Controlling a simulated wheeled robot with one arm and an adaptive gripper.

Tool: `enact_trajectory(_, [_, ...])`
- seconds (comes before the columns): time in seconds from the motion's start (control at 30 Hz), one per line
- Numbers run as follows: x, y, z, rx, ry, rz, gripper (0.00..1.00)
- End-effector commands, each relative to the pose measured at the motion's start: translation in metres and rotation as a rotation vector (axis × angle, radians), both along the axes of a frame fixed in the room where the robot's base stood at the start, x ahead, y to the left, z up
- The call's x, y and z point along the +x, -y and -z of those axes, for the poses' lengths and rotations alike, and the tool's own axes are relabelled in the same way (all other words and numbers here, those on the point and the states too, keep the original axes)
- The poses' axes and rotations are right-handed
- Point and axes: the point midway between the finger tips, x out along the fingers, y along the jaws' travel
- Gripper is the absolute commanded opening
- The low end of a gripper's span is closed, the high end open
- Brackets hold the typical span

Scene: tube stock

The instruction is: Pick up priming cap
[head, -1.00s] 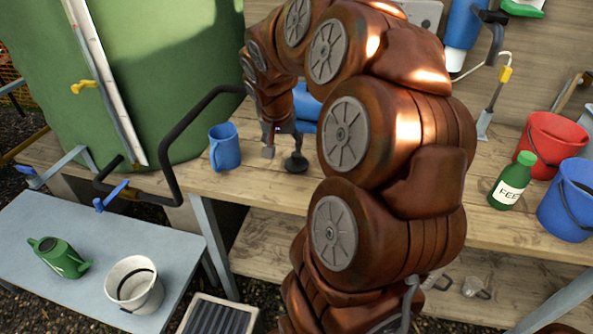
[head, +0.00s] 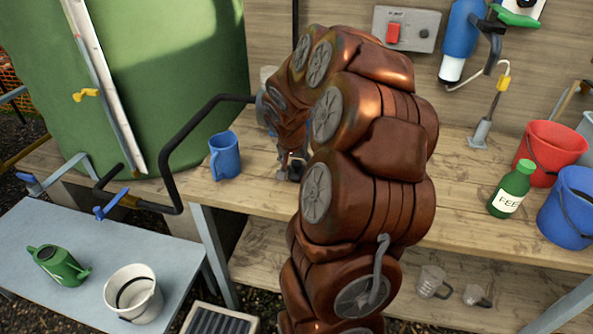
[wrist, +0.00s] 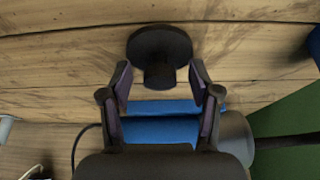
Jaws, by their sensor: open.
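The priming cap (wrist: 160,48), a dark disc with a short round stem, is on the wooden bench top in the wrist view. My gripper (wrist: 160,76) is open, with one finger on either side of the stem's line. The fingers look apart from the cap, and nothing is held. In the head view my gripper (head: 288,162) is low over the bench, right of the blue mug (head: 225,156). There the cap is hard to separate from the dark fingers, and my arm hides part of that area.
A blue cylinder with a grey end (wrist: 160,128) lies beyond my fingers in the wrist view. A black bent pipe (head: 170,150) runs left of the mug from the green tank (head: 160,70). A green bottle (head: 511,190), red bucket (head: 548,150) and blue bucket (head: 568,205) stand at right.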

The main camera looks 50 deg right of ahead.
Motion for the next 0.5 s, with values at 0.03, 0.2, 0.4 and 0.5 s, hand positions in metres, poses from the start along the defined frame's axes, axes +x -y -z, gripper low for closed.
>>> enact_trajectory(0.03, [-0.0001,0.0007,0.0019,0.000,-0.001,0.000,0.62])
enact_trajectory(0.2, [0.0003,0.0013,0.0029,0.000,0.000,0.000,0.62])
enact_trajectory(0.4, [0.0005,0.0012,0.0027,0.000,0.000,0.000,0.50])
enact_trajectory(0.5, [0.0005,0.0012,0.0027,0.000,0.000,0.000,0.39])
